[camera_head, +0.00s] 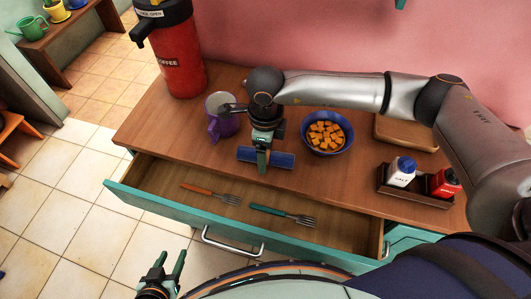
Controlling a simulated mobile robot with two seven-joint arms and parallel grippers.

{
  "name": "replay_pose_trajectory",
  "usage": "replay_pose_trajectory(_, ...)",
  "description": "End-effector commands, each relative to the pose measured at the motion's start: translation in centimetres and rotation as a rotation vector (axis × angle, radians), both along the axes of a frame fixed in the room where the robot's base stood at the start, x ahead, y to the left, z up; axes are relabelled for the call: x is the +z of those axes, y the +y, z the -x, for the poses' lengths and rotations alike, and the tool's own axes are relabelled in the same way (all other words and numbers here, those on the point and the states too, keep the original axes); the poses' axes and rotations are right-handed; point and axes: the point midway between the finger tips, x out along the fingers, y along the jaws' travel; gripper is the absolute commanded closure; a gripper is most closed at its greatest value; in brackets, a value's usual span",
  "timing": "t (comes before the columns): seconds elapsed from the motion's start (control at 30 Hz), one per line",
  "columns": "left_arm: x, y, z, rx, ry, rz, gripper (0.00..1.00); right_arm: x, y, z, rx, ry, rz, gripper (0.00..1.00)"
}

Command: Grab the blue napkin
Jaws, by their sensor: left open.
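The blue napkin (284,160) looks like a short roll lying on the wooden counter near its front edge, just behind the open drawer. My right gripper (262,165) reaches in from the right and points down at the middle of the napkin. One finger shows in front of the napkin and hides part of it; whether the jaws are closed on it I cannot tell. My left gripper (168,272) is low at the bottom left, in front of the drawer, with its fingers apart and empty.
A purple mug (226,124) stands close left of my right gripper. A blue bowl of orange cubes (314,146) is close on the right. A red coffee dispenser (182,66) stands at the back left. The open drawer (170,181) holds two forks.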

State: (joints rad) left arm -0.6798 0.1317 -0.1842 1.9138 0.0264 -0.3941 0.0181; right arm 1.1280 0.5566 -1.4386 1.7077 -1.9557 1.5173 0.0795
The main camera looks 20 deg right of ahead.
Motion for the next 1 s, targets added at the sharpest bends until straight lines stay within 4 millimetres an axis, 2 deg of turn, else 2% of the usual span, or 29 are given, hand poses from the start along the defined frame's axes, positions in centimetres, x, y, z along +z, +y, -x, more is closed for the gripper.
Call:
replay_pose_trajectory(0.23,0.01,0.00,-0.02,0.000,0.000,0.000,0.50,-0.19,0.03,-0.01,0.000,0.000,-0.001,0.20)
replay_pose_trajectory(0.9,0.03,0.00,-0.06,0.000,-0.001,0.000,0.50,-0.12,0.03,-0.01,0.000,0.000,-0.001,0.96)
replay_pose_trajectory(1.0,0.04,0.00,-0.06,0.000,-0.001,0.000,0.50,-0.12,0.02,-0.01,0.000,0.000,-0.001,1.00)
